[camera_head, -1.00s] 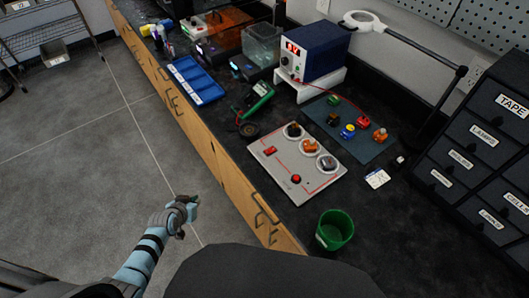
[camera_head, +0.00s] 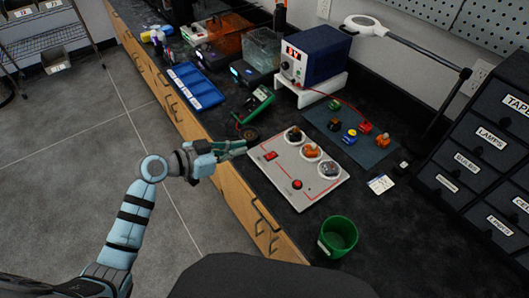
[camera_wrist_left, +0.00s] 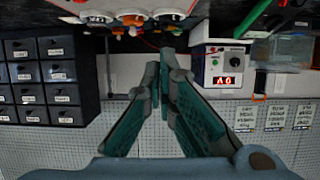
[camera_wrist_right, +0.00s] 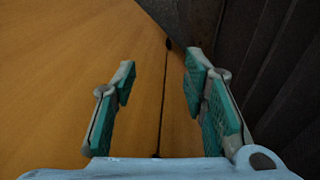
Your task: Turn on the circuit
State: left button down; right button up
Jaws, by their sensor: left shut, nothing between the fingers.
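The circuit panel (camera_head: 282,182) is a light grey board with red lines, lying on the black bench. It has a red switch (camera_head: 270,156) near its left corner, a red button (camera_head: 297,184) near its front, and three round sockets holding parts, one an orange part (camera_head: 310,151). My left gripper (camera_head: 243,147) is shut and empty, just left of the panel, near the red switch. Its closed fingers also show in the left wrist view (camera_wrist_left: 158,68). My right gripper (camera_wrist_right: 160,80) is open and empty in front of a wooden surface; it does not show in the head view.
A green cup (camera_head: 338,237) stands in front of the panel. A dark mat (camera_head: 345,118) with several coloured parts lies behind it. A green meter (camera_head: 254,104), blue tray (camera_head: 196,88) and blue power supply (camera_head: 316,58) stand further back. Dark labelled drawers (camera_head: 480,150) stand right.

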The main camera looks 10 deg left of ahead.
pick_arm(q)
send_over(271, 155)
jog(key=s+a, duration=0.1)
jog(key=s, duration=0.1)
notch_tip(271, 155, down, 4)
jog(key=shift+a+r+b, duration=0.15)
jog(key=shift+r+b, duration=0.05)
jog(key=shift+b, duration=0.2)
notch_tip(271, 155, down, 3)
jog(key=shift+s+a+r+b, duration=0.1)
jog(key=shift+b, duration=0.2)
jog(key=shift+s+a+f, duration=0.1)
jog(key=shift+a+f, duration=0.05)
jog(key=shift+f, duration=0.45)
